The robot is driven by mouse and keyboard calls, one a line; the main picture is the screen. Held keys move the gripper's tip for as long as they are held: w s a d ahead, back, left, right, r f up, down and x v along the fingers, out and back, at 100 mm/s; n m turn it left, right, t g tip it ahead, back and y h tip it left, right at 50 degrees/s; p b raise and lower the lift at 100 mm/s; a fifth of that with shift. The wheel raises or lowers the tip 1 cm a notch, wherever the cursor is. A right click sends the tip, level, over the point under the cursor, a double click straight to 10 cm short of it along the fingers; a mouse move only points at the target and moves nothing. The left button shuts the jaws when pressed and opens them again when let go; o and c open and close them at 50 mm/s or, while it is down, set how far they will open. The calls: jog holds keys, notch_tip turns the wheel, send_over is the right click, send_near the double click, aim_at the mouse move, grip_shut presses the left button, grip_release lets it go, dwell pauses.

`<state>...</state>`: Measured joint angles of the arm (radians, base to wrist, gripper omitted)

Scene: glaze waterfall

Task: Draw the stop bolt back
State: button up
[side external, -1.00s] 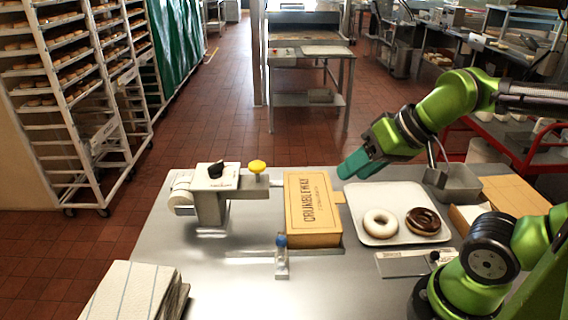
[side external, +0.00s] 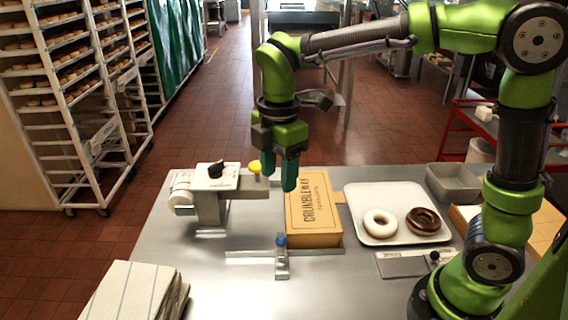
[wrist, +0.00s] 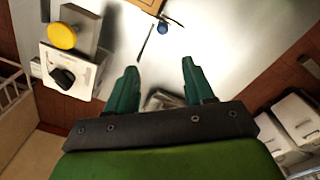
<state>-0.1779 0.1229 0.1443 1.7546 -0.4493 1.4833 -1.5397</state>
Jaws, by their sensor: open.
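A small metal bolt fitting with a blue knob (side external: 281,240) stands on the steel table in front of the box; I take it for the stop bolt. Its blue knob also shows in the wrist view (wrist: 162,28), ahead of my fingers, with a thin rod beside it. My gripper (side external: 279,178) points down, open and empty, above and behind the blue knob, near the box's left edge. In the wrist view its two teal fingers (wrist: 159,68) are apart, with nothing between the tips.
A dispenser with a yellow knob (side external: 255,167) and black dial (side external: 216,170) stands left of my gripper. The Crumbleway box (side external: 313,209) lies close on the right. A white tray (side external: 356,194) holds two donuts. Folded cloths (side external: 125,292) lie front left. The front middle table is clear.

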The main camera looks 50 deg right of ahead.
jog(key=n, duration=0.2)
send_near(281, 237)
notch_tip(281, 237, down, 9)
jog(key=shift+f, duration=0.1)
dwell(0.4)
grip_shut()
